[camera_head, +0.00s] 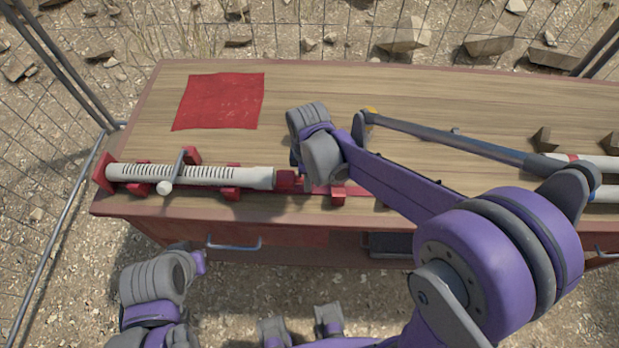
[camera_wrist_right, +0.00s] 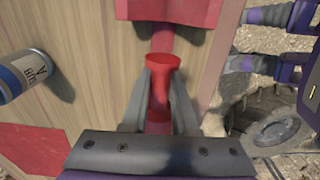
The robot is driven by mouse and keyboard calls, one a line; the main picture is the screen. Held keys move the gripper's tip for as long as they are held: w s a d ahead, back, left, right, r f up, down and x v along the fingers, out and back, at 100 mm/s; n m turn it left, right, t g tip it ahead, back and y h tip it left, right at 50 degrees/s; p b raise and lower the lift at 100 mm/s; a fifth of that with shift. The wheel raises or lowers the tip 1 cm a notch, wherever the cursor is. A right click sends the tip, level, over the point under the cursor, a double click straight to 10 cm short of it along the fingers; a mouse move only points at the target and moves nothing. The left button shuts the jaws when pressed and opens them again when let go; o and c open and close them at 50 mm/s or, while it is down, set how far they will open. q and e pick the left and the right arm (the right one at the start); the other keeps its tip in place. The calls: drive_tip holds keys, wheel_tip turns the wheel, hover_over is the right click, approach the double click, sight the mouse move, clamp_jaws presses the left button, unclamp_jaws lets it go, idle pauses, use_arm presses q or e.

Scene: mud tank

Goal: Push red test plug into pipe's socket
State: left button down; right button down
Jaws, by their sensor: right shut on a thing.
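The white slotted pipe (camera_head: 215,175) lies along the red cradle (camera_head: 103,172) at the left front of the bench. Its wider right end, the socket (camera_head: 262,178), faces my right gripper. My right gripper (camera_wrist_right: 160,92) is shut on the red test plug (camera_wrist_right: 162,66), with one finger on each side and its flared end showing. In the head view a red piece, apparently the plug (camera_head: 287,180), sits right at the socket's mouth. I cannot tell whether it touches or has entered. The pipe is not seen in the wrist view. My left gripper (camera_head: 198,262) is low at the left, off the bench, its fingers mostly hidden.
A clamp with a white knob (camera_head: 165,187) crosses the pipe. A red cloth (camera_head: 220,101) lies behind it. A blue and white can (camera_wrist_right: 27,76) shows in the wrist view. Pipes and a long grey tool (camera_head: 450,139) lie at right. The bench's back middle is clear.

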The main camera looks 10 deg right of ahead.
sight(288, 175)
drive_tip(key=shift+w+a, duration=0.25)
drive_tip(key=shift+a, duration=0.55)
drive_tip(key=shift+w+a, duration=0.2)
drive_tip(key=shift+a, duration=0.65)
drive_tip(key=shift+w+a, duration=0.25)
drive_tip(key=shift+a, duration=0.55)
drive_tip(key=c, duration=0.6)
unclamp_jaws()
wheel_tip(288, 175, up, 11)
drive_tip(key=shift+f+p, duration=0.1)
drive_tip(key=shift+p, duration=0.2)
drive_tip(key=shift+d, duration=0.1)
drive_tip(key=s+d+f+m+t, duration=0.2)
drive_tip(key=s+d+m, duration=0.4)
drive_tip(key=s+m, duration=0.1)
drive_tip(key=s+d+f+m+t+p, duration=0.1)
drive_tip(key=s+d+m+t, duration=0.2)
drive_tip(key=s+d+m, duration=0.3)
drive_tip(key=s+m, duration=0.1)
drive_tip(key=s, duration=0.2)
drive_tip(key=shift+d+f+m, duration=0.25)
drive_tip(key=shift+f+m, duration=0.1)
drive_tip(key=shift+m, duration=0.05)
